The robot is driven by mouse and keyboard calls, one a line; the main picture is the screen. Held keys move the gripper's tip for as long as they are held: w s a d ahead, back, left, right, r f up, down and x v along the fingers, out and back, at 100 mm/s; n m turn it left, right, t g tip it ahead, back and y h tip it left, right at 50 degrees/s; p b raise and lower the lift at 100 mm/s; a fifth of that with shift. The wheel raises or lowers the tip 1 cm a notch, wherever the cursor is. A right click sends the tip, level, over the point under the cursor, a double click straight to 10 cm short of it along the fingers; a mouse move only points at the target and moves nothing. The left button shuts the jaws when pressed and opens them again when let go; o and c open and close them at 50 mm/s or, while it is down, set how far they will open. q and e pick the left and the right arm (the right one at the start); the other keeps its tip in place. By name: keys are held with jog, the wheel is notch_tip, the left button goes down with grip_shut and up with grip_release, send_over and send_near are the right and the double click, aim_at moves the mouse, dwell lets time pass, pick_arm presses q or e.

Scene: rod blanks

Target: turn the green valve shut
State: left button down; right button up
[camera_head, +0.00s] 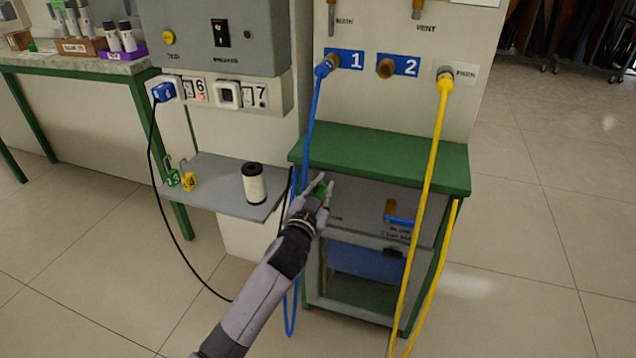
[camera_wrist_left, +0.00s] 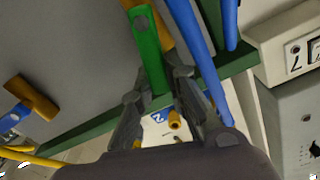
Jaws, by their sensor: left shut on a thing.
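The green valve handle (camera_wrist_left: 149,50) is a flat green lever on a brass body (camera_wrist_left: 163,28), seen large in the left wrist view. In the head view a small part of the green handle (camera_head: 319,191) shows between the fingers, below the green bench top. My left gripper (camera_head: 321,189) is shut on the green handle; its two fingers also show on either side of the lever in the left wrist view (camera_wrist_left: 155,100). Most of the valve body is hidden by my gripper in the head view. My right gripper is in neither view.
A blue-handled valve (camera_head: 398,220) sits to the right on the same grey panel. A blue hose (camera_head: 312,110) hangs close to my left gripper, and a yellow hose (camera_head: 430,180) hangs further right. A grey shelf (camera_head: 222,196) with a white cylinder (camera_head: 254,186) is at left.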

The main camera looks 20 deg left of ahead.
aim_at(342, 198)
pick_arm(q)
jog(key=d+m, duration=0.1)
jog(key=m, duration=0.1)
jog(key=d+f+m, duration=0.1)
jog(key=m, duration=0.2)
jog(key=d+f+m, duration=0.1)
jog(key=m, duration=0.1)
jog(key=shift+f, duration=0.1)
jog(key=m, duration=0.1)
jog(key=f+m, duration=0.1)
jog(key=m, duration=0.2)
jog(key=shift+d+f, duration=0.3)
jog(key=shift+d, duration=0.05)
jog(key=shift+d+f+m+b, duration=0.1)
jog(key=shift+f+m+b, duration=0.25)
jog(key=shift+m, duration=0.5)
jog(key=shift+f+m+b, duration=0.15)
jog(key=shift+f+m, duration=0.3)
jog(key=shift+m, duration=0.4)
jog(key=c, duration=1.6)
grip_release()
jog(key=shift+o, duration=0.2)
jog(key=shift+s, duration=0.1)
